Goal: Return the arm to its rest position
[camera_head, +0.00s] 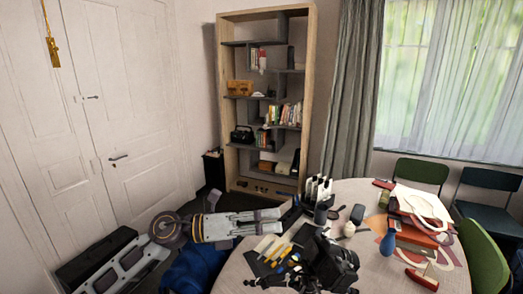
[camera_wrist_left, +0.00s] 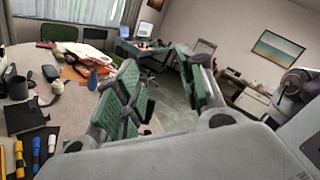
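My left arm comes in from the left in the head view, and my left gripper (camera_head: 292,211) is at the table's left rear edge. In the left wrist view, the left gripper (camera_wrist_left: 165,92) has two green-padded fingers standing apart with nothing between them. The round table (camera_head: 375,276) carries many objects, and it also shows in the left wrist view (camera_wrist_left: 66,100).
A blue vase-like object (camera_head: 388,242) and red items (camera_head: 418,235) are to the right. A bookshelf (camera_head: 229,100) stands behind; green chairs (camera_head: 484,258) flank the table.

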